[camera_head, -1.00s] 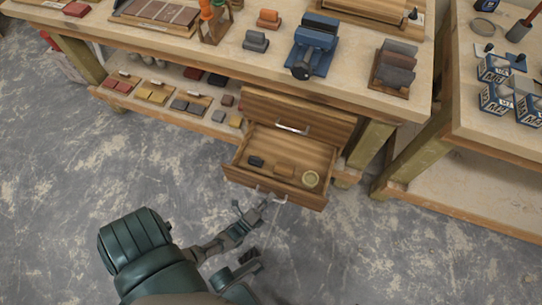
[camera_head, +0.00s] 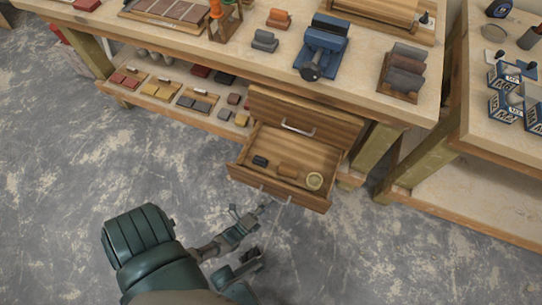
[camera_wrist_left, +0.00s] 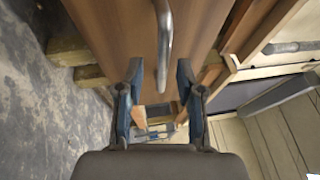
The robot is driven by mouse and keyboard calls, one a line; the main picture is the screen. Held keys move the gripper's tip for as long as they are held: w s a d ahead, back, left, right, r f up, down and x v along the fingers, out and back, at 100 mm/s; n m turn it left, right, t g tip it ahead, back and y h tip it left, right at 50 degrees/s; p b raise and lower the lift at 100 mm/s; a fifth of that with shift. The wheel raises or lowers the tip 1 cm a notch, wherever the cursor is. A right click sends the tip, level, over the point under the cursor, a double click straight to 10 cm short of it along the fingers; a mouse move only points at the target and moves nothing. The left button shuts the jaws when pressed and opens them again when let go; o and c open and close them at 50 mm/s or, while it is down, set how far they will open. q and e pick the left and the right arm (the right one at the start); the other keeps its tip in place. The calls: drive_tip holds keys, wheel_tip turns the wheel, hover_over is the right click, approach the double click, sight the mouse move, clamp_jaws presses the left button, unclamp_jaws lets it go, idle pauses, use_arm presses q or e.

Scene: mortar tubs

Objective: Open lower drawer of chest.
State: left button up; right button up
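The wooden chest under the bench has its lower drawer (camera_head: 282,190) pulled out, with a dark block, a brown block and a small round tin inside. Its metal handle (camera_head: 275,197) is on the front face; a handle bar (camera_wrist_left: 164,45) also shows in the left wrist view on a wooden front. The upper drawer (camera_head: 305,115) is shut. My left gripper (camera_head: 250,212) is just in front of the lower drawer. In the left wrist view its fingers (camera_wrist_left: 159,80) are spread, with the handle between and beyond them, apparently not gripped. My right gripper cannot be made out.
The bench top (camera_head: 350,88) above carries a blue vise (camera_head: 322,45) and several blocks. A low shelf (camera_head: 170,108) left of the chest holds small trays of samples. A second bench (camera_head: 480,130) stands at right. The floor (camera_head: 350,250) in front is clear.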

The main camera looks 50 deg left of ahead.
use_arm(q)
drive_tip(key=v, duration=0.5)
drive_tip(key=shift+a+f, duration=0.1)
drive_tip(key=shift+a, duration=0.2)
